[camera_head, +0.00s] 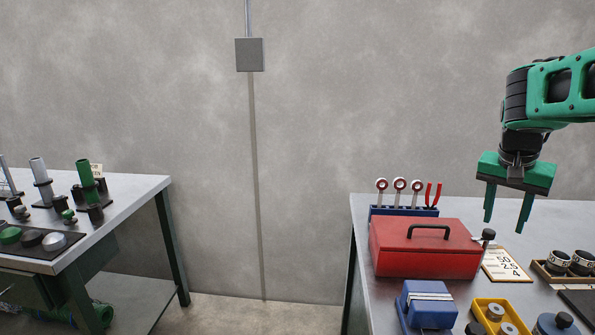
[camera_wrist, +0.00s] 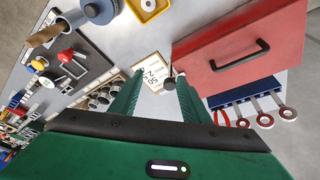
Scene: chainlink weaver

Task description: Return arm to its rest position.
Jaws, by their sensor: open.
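My gripper (camera_head: 506,205) is at the right of the head view, pointing down above the right workbench (camera_head: 362,222). Its two green fingers are apart with nothing between them. It hangs above and to the right of the red toolbox (camera_head: 425,262), clear of the bench top. In the wrist view my gripper (camera_wrist: 158,92) shows its fingers spread over the bench, with a numbered card (camera_wrist: 150,72) beyond them. My arm comes in from the right edge, and the rest of it is out of view.
A blue rack (camera_head: 404,211) with ring-ended tools stands behind the toolbox. A blue block (camera_head: 428,308) and a yellow tray (camera_head: 500,316) sit in front. Another bench (camera_head: 135,190) with green and grey cylinders stands at left. Open floor lies between the benches.

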